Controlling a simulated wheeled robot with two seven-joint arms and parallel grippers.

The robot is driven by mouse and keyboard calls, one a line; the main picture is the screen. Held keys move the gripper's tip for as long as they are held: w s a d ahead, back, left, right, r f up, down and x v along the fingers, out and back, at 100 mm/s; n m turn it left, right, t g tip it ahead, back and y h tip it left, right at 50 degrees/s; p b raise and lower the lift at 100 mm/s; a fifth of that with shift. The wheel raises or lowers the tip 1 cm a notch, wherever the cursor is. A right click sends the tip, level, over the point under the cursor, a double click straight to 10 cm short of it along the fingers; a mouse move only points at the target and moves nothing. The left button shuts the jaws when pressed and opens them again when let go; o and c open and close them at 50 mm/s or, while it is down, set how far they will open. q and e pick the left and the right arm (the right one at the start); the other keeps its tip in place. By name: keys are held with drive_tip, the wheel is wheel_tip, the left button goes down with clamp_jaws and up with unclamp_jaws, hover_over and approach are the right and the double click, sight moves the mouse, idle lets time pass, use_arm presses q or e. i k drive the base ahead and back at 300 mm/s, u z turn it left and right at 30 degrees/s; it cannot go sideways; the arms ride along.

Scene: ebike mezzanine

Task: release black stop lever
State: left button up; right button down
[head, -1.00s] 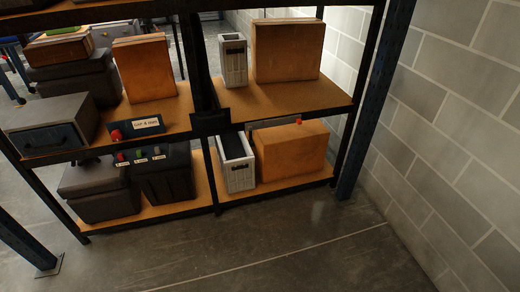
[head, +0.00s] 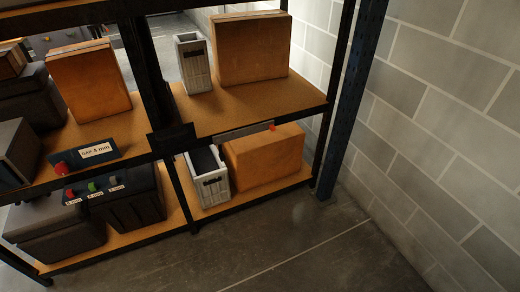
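I cannot pick out a black stop lever for certain. A black block (head: 172,139) sits on the front of the shelf's middle post, at the height of the middle shelf. A thin grey bar (head: 243,132) runs along the front edge of the right middle shelf, with a small red-orange piece (head: 272,127) at its right end. A dark blue panel labelled "GAP 4 mm" (head: 90,152) with a red knob (head: 61,168) is at the left. Below it are small red, green and dark controls (head: 92,187) with labels. Neither gripper is in view.
A black-framed rack holds cardboard boxes (head: 249,48), white crates (head: 208,177) and dark bins (head: 127,200). A blue upright (head: 352,100) and a grey block wall (head: 440,130) bound the right side. Concrete floor (head: 290,245) in front is clear.

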sight(221, 155)
drive_tip(key=u, duration=0.1)
drive_tip(key=i, duration=0.75)
drive_tip(key=u, duration=0.85)
drive_tip(key=i, duration=0.3)
drive_tip(key=u, duration=0.3)
